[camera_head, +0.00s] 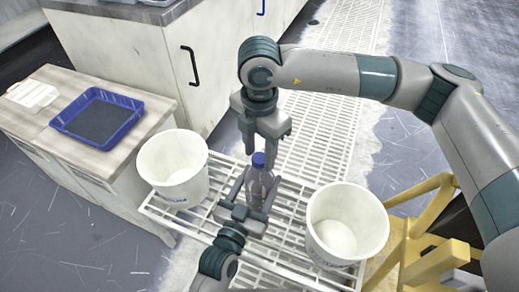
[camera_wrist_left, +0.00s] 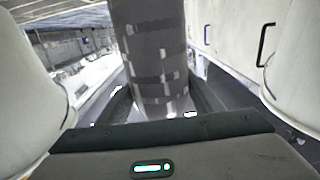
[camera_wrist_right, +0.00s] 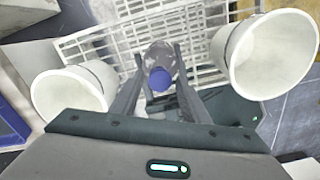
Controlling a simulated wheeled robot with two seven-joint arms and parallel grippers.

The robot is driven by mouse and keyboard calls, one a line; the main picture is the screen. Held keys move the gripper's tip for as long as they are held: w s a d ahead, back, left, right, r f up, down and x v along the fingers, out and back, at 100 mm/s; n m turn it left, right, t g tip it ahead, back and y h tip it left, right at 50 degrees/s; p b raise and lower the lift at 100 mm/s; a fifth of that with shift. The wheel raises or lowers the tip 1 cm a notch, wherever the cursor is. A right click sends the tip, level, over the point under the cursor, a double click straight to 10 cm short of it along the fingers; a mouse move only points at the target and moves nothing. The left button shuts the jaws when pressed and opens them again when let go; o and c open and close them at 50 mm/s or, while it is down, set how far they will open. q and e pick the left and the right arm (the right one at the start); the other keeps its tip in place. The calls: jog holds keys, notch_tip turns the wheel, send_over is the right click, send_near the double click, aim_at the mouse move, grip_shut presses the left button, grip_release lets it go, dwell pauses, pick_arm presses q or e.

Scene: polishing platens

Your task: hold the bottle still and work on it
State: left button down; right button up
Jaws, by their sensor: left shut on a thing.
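The bottle (camera_head: 256,186) stands upright on the white slatted rack, clear and greyish with a blue cap (camera_head: 259,160). My left gripper (camera_head: 258,181) is shut on the bottle's body from the near side. In the left wrist view the bottle (camera_wrist_left: 150,55) fills the middle between the fingers. My right gripper (camera_head: 264,148) points down above the bottle. In the right wrist view its fingers are apart, with the blue cap (camera_wrist_right: 161,79) between them and gaps showing at the sides. Whether it is over the cap or level with it is hard to tell.
A white bucket (camera_head: 151,165) stands left of the bottle and another (camera_head: 318,235) right of it, both close. The slatted rack (camera_head: 160,211) lies beneath. A blue tray (camera_head: 65,128) sits on the wooden cabinet at left. A yellow frame (camera_head: 412,240) stands at right.

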grip_shut()
